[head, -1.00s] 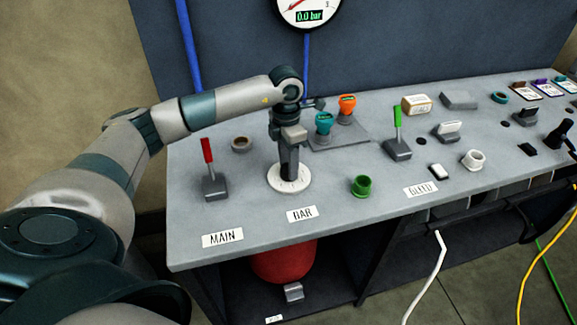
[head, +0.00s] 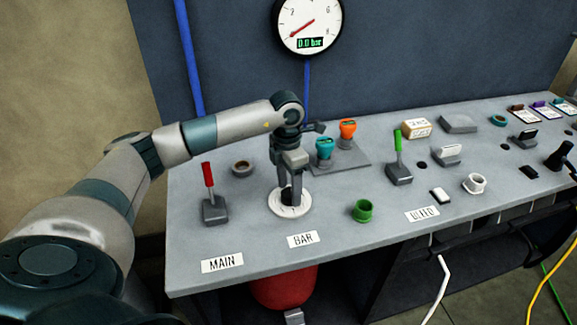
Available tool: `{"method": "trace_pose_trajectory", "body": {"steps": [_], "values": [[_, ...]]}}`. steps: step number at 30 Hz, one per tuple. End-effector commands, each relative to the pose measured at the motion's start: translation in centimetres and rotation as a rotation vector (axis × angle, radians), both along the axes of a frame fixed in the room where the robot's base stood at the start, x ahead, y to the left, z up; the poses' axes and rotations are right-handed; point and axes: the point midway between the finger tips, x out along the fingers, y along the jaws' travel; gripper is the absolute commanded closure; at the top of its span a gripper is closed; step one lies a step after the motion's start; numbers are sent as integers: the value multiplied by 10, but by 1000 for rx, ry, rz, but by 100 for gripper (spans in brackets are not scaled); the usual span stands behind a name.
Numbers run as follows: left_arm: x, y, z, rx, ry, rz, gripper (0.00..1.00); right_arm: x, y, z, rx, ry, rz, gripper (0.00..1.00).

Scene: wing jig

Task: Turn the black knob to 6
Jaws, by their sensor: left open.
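The black knob (head: 287,195) stands on a round white dial (head: 290,210) behind the BAR label (head: 302,240). My left gripper (head: 289,190) points straight down over it, open, with its fingers spread on either side of the knob. The fingers partly hide the knob, so I cannot tell whether they touch it or where it points. The round gauge (head: 308,24) on the back panel reads 0.0 bar. My right gripper is not in view.
Teal (head: 325,149) and orange (head: 347,130) knobs stand behind. A green-handled lever (head: 398,160) is farther right. The bench front around the labels is clear.

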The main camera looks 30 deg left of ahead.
Motion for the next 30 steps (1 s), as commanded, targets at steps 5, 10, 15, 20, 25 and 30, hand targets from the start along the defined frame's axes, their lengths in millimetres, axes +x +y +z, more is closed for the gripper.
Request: {"method": "trace_pose_trajectory", "body": {"steps": [5, 10, 15, 20, 25, 30], "values": [[1, 1, 12, 1, -3, 0, 43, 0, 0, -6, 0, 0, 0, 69], [2, 2, 36, -1, -5, 0, 43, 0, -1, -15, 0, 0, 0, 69], [4, 4, 69, 0, -6, 1, 43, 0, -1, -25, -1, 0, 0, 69], [5, 6, 102, -1, -6, 0, 43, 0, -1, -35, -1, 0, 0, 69], [5, 7, 136, -1, -5, 0, 43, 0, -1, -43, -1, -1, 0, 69], [5, 9, 158, 0, -4, 1, 43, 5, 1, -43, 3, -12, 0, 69]]}}
